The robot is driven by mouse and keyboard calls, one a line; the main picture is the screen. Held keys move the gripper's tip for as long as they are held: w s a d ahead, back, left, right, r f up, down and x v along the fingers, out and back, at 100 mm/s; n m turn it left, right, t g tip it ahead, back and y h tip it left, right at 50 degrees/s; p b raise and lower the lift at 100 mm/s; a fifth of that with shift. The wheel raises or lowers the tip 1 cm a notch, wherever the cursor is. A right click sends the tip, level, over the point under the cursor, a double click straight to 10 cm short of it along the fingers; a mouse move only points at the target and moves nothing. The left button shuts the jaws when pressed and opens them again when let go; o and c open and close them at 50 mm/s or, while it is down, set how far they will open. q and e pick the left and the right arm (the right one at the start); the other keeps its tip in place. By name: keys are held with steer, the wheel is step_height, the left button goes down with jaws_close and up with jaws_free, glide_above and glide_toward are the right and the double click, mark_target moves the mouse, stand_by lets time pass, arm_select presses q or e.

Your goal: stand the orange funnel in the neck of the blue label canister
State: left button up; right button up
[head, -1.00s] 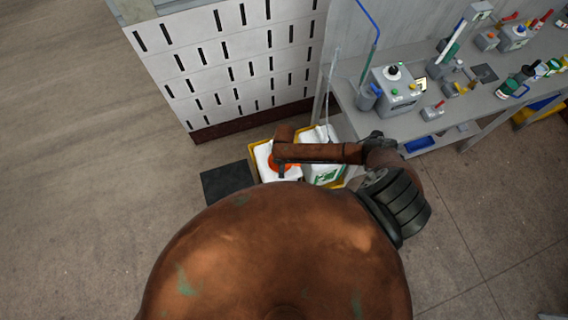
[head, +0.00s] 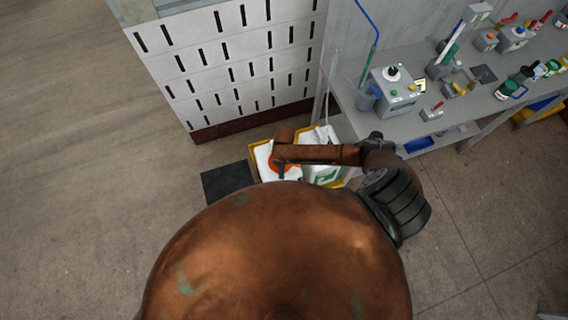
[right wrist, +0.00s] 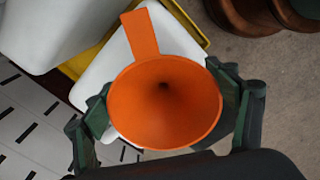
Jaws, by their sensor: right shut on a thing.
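The orange funnel (right wrist: 165,100) is between the fingers of my right gripper (right wrist: 168,118), which is shut on it. In the right wrist view its wide mouth faces the camera and its flat tab points up the picture. A white canister (right wrist: 112,62) is directly behind the funnel. Its neck and the funnel's spout are hidden, so I cannot tell whether the spout is in the neck. In the head view the funnel (head: 290,169) shows partly below my right arm, over the left white canister (head: 263,158). No blue label shows. My left gripper is out of view.
A second white canister (head: 325,174) with a green label stands to the right in the same yellow tray (head: 254,150). A slotted white panel (head: 228,70) is behind. A grey workbench (head: 420,125) with several devices is at the right. A dark mat (head: 226,182) lies left.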

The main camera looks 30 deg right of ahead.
steer(key=o, duration=1.3)
step_height(320, 180, up, 12)
steer(key=shift+a, duration=0.1)
